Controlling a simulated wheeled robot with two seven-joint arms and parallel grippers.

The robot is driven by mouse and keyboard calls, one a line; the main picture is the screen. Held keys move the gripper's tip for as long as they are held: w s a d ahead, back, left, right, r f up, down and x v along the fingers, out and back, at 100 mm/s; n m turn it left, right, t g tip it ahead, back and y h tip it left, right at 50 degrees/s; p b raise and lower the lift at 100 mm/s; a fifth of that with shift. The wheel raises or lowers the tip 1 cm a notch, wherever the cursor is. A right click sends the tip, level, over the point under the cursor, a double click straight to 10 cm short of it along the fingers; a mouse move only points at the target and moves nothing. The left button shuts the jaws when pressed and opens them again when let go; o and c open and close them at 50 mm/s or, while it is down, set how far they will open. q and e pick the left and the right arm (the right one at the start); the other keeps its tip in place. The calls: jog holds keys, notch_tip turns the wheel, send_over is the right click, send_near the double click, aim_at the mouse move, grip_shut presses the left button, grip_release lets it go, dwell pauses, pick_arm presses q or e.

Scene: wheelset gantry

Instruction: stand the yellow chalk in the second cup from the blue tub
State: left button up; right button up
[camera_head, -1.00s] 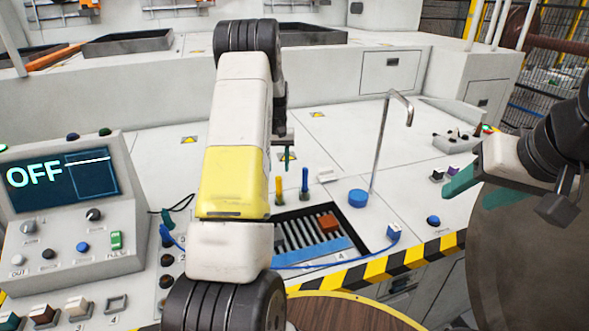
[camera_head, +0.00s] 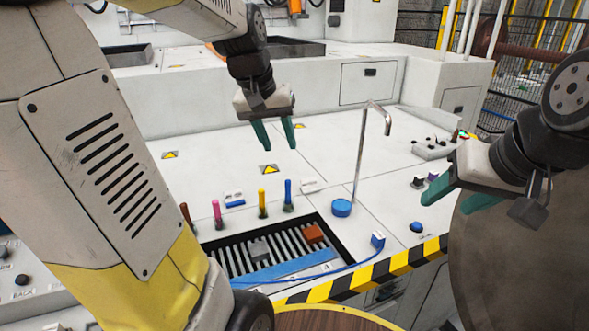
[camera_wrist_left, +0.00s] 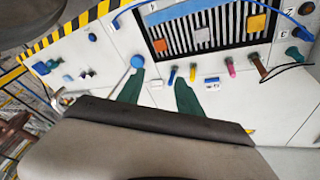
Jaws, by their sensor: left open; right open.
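The yellow chalk (camera_head: 262,200) stands upright in a small dark cup, second in the row from the blue tub (camera_head: 341,208). It also shows in the left wrist view (camera_wrist_left: 193,71). The blue chalk (camera_head: 288,191) stands between it and the tub. The pink chalk (camera_head: 217,209) and the brown chalk (camera_head: 185,212) stand further left, with the brown one partly hidden by my arm. My left gripper (camera_head: 278,145) is open and empty, above and behind the row. My right gripper (camera_head: 450,200) is open and empty at the right, away from the chalks.
A slotted black tray (camera_head: 330,233) holding an orange-brown block (camera_head: 314,233) and a grey block lies in front of the row. A thin bent metal pipe (camera_head: 361,150) rises behind the tub. A blue-and-white block (camera_head: 234,201) lies between the pink and yellow chalks.

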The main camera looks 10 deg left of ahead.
pick_arm(q)
jog(key=s+d+m+t, duration=0.1)
jog(key=s+d, duration=0.1)
jog(key=s, duration=0.5)
jog(key=s+d+t, duration=0.1)
jog(key=s+d, duration=0.1)
jog(key=s, duration=0.4)
jog(key=shift+s+d+f+m+h, duration=0.3)
jog(key=shift+s+d+m, duration=0.1)
